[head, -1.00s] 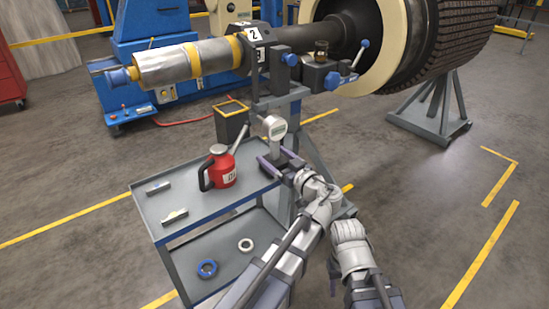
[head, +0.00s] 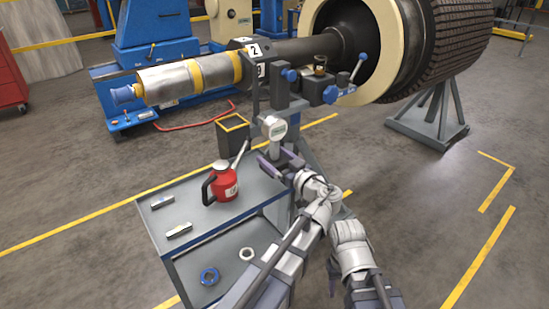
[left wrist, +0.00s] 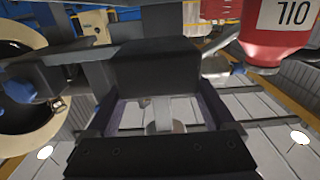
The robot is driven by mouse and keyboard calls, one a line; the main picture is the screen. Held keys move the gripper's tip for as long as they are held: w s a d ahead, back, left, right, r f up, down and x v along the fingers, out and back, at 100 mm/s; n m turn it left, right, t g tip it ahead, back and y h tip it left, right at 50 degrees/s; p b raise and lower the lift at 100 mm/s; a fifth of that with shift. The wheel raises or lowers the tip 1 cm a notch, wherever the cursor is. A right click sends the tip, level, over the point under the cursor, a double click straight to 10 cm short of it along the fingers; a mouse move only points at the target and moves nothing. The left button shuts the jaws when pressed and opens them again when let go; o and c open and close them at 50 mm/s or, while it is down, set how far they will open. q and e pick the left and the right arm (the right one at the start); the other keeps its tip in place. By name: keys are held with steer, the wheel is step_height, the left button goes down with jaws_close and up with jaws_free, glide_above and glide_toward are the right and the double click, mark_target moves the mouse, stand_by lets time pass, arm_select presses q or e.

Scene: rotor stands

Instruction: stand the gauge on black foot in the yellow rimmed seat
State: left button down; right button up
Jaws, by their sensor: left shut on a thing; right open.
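The gauge (head: 272,128) has a round white dial head on a pale stem and stands about upright in the head view. My left gripper (head: 272,163) is shut on its black foot, which is mostly hidden there. In the left wrist view the dark foot (left wrist: 154,72) fills the space between my left gripper's purple fingers (left wrist: 160,112). The yellow rimmed seat (head: 232,124) is a dark box with a yellow rim, left of the gauge and behind the red can. The gauge is apart from it. My right gripper is not visible; only its arm shows.
A grey trolley (head: 147,218) stands below, with a red oil can (head: 223,184) and two small blocks on top. Rings lie on its lower shelf. The rotor shaft (head: 295,51) and its grey stand rise behind the gauge. Open floor lies to the right.

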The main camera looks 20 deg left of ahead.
mark_target(277, 145)
arm_select(q)
step_height(277, 145, up, 5)
steer(key=p, duration=0.3)
steer(key=shift+p, duration=0.35)
